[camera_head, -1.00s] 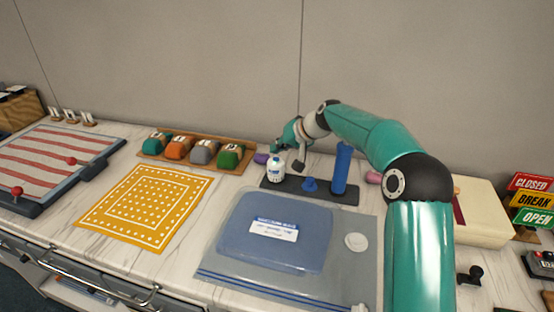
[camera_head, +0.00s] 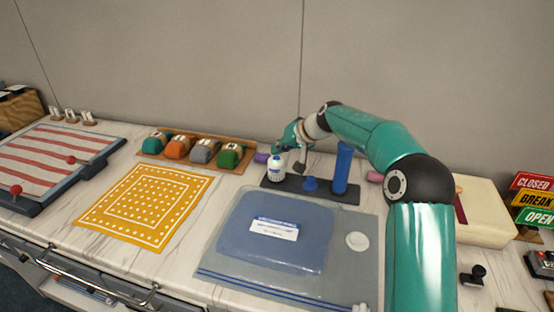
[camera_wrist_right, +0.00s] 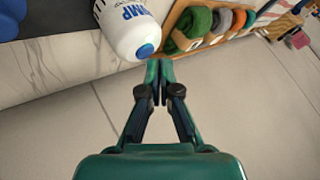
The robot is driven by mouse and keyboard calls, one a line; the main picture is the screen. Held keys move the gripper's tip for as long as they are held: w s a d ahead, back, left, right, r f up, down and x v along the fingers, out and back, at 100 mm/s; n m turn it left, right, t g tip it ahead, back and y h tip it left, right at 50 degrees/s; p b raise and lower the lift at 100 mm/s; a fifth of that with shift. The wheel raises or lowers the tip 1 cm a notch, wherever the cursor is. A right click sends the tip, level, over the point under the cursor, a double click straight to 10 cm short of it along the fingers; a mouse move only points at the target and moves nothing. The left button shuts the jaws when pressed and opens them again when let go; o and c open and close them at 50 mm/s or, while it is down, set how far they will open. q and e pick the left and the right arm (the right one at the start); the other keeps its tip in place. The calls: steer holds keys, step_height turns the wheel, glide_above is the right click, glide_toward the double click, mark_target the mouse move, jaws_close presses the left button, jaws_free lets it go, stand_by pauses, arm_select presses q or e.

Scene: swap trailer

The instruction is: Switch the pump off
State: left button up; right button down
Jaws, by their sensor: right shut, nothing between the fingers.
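The pump (camera_head: 275,170) is a white bottle-like body with a blue label, standing at the left end of a dark base (camera_head: 345,198). In the right wrist view the pump (camera_wrist_right: 130,25) shows close up, with a round blue button (camera_wrist_right: 145,50) on its end. My right gripper (camera_head: 277,147) is just above the pump in the head view. In the right wrist view its fingertips (camera_wrist_right: 159,68) are together and empty, right beside the blue button. I cannot tell whether they touch it. My left gripper is not in view.
A blue cylinder (camera_head: 342,168) and a blue cone (camera_head: 310,184) stand on the same base. In front lies a clear bag (camera_head: 345,275) with a blue bundle (camera_head: 245,240). A yellow cloth (camera_head: 147,203) lies flat.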

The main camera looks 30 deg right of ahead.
mark_target(278, 158)
steer(key=shift+f+b, duration=0.4)
stand_by(0.6)
steer(key=shift+r+p, duration=0.75)
steer(key=shift+r, duration=0.15)
step_height(278, 158, up, 6)
steer(key=p, duration=0.5)
stand_by(0.4)
